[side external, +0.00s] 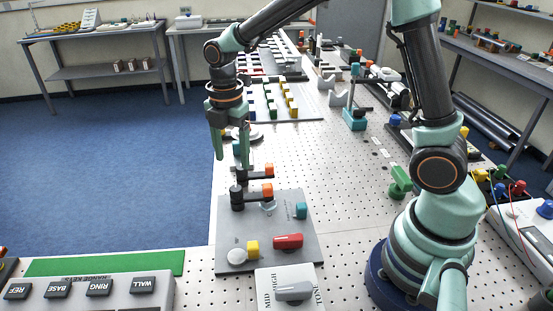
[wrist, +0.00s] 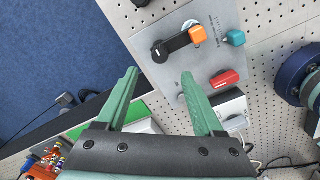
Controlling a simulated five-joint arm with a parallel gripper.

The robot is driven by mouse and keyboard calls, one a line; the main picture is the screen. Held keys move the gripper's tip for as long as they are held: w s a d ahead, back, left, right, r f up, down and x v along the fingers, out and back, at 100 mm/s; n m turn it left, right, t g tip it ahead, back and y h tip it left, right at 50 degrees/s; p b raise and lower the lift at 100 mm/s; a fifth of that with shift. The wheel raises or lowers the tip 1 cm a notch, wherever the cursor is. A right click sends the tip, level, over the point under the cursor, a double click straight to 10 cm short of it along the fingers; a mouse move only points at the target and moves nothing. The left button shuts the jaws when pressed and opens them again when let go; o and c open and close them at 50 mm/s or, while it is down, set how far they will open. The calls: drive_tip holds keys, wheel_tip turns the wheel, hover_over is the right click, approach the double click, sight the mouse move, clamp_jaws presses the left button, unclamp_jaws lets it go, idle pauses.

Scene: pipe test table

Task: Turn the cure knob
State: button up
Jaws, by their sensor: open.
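A red knob (side external: 288,241) sits on a grey panel (side external: 290,210); it also shows in the wrist view (wrist: 224,79). A grey bar knob (side external: 294,291) sits on a white box lettered MID and HIGH at the panel's front edge. I cannot read the word cure on either. My gripper (side external: 231,158) is open and empty, fingers pointing down, above and behind the panel in the side view. In the wrist view my gripper (wrist: 160,73) has its fingers spread, with the right finger near the panel's edge and partly hiding the white box.
A key box (side external: 100,291) stands at front left. Bare perforated table lies right of the panel.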

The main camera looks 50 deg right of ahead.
sight(236, 188)
wheel_tip(236, 188, down, 9)
drive_tip(key=shift+r, duration=0.1)
idle(0.3)
clamp_jaws()
